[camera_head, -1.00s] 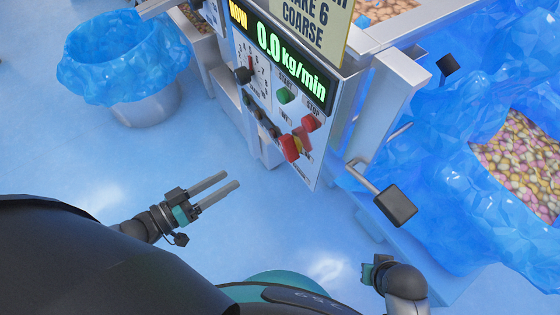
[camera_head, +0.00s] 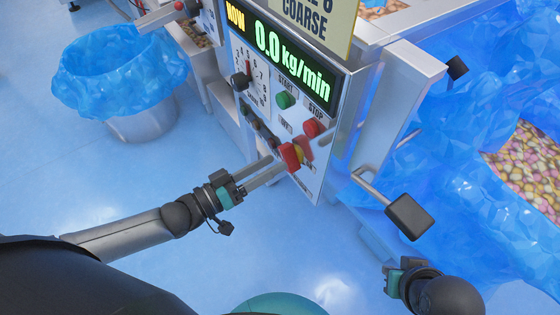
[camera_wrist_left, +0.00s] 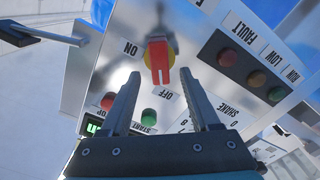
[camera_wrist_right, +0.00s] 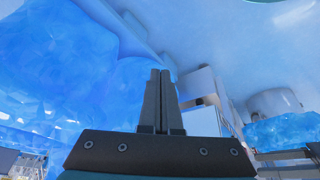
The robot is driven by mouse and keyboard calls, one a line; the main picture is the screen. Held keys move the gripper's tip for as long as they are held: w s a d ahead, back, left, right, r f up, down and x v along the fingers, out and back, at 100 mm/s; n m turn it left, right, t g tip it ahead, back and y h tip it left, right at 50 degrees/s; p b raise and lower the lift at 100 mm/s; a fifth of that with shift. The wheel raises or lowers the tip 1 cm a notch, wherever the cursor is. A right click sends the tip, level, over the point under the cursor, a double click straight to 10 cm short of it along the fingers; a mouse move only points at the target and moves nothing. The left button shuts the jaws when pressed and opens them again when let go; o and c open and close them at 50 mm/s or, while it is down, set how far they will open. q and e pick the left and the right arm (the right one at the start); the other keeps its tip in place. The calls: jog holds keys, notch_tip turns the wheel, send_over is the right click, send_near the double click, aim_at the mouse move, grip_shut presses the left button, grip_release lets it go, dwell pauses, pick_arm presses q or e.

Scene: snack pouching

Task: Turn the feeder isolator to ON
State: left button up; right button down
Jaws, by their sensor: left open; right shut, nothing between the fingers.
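The feeder isolator (camera_head: 291,156) is a red handle on a yellow disc, low on the grey control panel (camera_head: 312,178). In the left wrist view the handle (camera_wrist_left: 158,62) has its white-marked end towards the OFF label, with ON printed off to the left. My left gripper (camera_head: 277,168) is open and points at the isolator. In its wrist view its fingertips lie on either side of the handle's line; I cannot tell whether they touch it. My right gripper (camera_wrist_right: 160,78) is shut and empty, low at the right of the head view, away from the panel.
A green start button (camera_head: 286,100) and a red stop button (camera_head: 312,128) sit above the isolator. A black dial (camera_head: 240,81) and indicator lamps are to the left. A metal lever with a black block (camera_head: 409,216) juts out at right. A blue-lined bin (camera_head: 120,75) stands at left.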

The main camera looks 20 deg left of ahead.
aim_at(283, 158)
pick_arm(q)
jog(key=shift+b+x, duration=0.4)
jog(key=shift+x, duration=1.25)
pick_arm(e)
jog(key=shift+s+r, duration=0.15)
jog(key=shift+r, duration=1.1)
pick_arm(q)
grip_shut()
